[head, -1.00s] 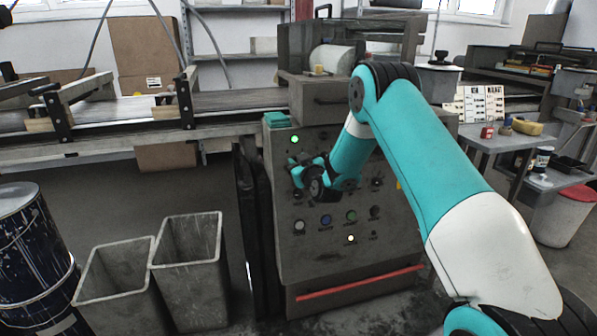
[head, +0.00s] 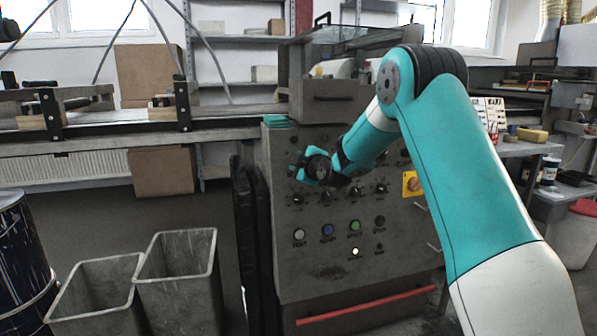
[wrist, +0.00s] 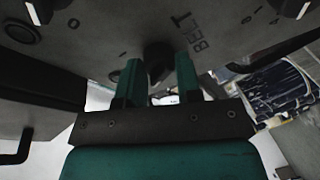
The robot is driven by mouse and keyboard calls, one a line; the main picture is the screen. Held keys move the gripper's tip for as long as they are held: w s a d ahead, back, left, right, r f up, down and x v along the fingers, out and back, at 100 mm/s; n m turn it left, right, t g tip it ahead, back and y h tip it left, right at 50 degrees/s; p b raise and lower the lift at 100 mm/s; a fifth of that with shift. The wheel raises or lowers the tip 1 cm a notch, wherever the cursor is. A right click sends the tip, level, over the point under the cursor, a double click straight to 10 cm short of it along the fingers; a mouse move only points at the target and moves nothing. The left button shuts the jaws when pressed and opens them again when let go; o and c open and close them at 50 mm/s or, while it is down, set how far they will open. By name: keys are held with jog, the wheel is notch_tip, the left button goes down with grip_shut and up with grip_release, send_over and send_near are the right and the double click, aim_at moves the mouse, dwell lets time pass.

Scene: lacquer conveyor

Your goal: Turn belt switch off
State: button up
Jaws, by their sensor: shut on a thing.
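The belt switch is a dark knob (wrist: 157,54) under the printed word BELT on the grey panel in the wrist view. A 0 mark and other marks stand around it. My gripper (wrist: 157,75) has its two green fingers on either side of the knob and is shut on it. In the head view my gripper (head: 297,170) is at the upper left of the control cabinet (head: 330,262); the knob is hidden there behind it. No green lamp glows above the gripper in the head view.
A row of buttons (head: 328,230) and a lit white lamp (head: 355,251) are below the gripper. A yellow-backed switch (head: 413,185) is to the right. The conveyor (head: 120,134) runs left. Two grey bins (head: 178,240) stand on the floor at the lower left.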

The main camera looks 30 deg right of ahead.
jog(key=shift+n+b, duration=0.3)
jog(key=shift+n, duration=0.2)
jog(key=o, duration=0.9)
jog(key=s+r, duration=0.1)
jog(key=s, duration=0.4)
jog(key=s+a+r, duration=0.1)
jog(key=s, duration=1.1)
jog(key=shift+a+r, duration=0.2)
jog(key=shift+r, duration=0.2)
